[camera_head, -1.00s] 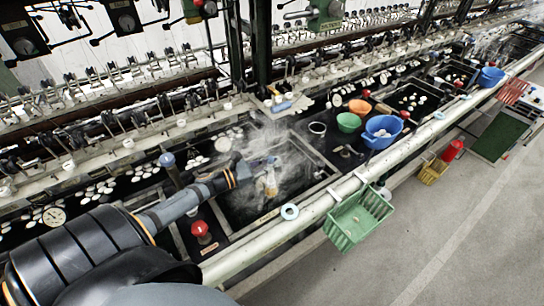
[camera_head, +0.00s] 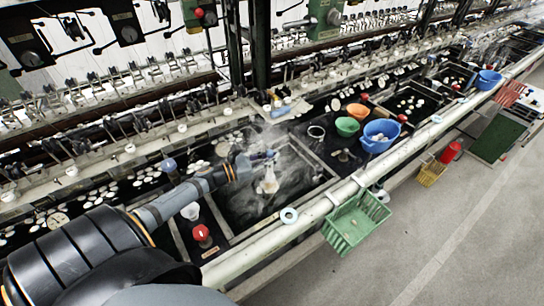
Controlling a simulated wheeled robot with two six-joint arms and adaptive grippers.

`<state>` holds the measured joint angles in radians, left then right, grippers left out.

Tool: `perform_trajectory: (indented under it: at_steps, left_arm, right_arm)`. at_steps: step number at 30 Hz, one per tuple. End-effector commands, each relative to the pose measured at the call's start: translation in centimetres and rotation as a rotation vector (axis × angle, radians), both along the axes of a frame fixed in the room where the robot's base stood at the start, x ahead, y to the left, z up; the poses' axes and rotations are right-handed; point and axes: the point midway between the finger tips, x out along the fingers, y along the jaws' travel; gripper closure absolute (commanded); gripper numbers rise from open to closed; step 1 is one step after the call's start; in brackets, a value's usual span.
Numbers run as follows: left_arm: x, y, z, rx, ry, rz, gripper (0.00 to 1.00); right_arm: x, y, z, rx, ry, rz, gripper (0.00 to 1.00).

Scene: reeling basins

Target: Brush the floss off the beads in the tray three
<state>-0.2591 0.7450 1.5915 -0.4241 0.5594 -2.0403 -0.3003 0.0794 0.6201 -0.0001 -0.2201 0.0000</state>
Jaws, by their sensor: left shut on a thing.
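My left gripper (camera_head: 268,156) reaches in from the left over a dark, steaming basin (camera_head: 309,203). It is shut on a small pale brush-like thing (camera_head: 268,183) that hangs down from its fingers. Steam blurs its lower end, so I cannot tell whether it touches the water. No single beads or floss can be made out in this basin. My right gripper is not in view.
A green basket (camera_head: 352,222) hangs on the white front rail (camera_head: 250,258). Orange (camera_head: 358,110), green (camera_head: 347,126) and blue (camera_head: 380,134) bowls stand right of the basin. A red knob (camera_head: 201,233) and a white cup-like thing (camera_head: 190,211) are near my arm. Reeling machinery lines the back.

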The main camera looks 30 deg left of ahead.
Motion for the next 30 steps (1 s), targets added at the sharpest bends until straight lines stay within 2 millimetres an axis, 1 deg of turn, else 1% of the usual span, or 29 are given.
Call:
perform_trajectory:
  at_steps: [1, 21, 25, 30]
  left_arm:
    - [0.0, -0.1, 0.9, -0.001, -0.001, 0.0, 1.0]
    - [-0.2, -0.6, 6.3, -0.001, -0.001, 0.0, 1.0]
    - [-0.2, -0.6, 7.1, -0.001, -0.001, 0.0, 1.0]
    - [-0.3, -0.7, 7.3, 0.0, 0.0, 0.0, 1.0]
  right_arm:
    - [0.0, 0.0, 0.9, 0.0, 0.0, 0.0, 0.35]
    - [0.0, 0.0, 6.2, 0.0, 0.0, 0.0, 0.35]
    - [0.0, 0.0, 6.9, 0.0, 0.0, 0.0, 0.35]
    - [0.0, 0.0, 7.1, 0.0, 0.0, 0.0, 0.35]
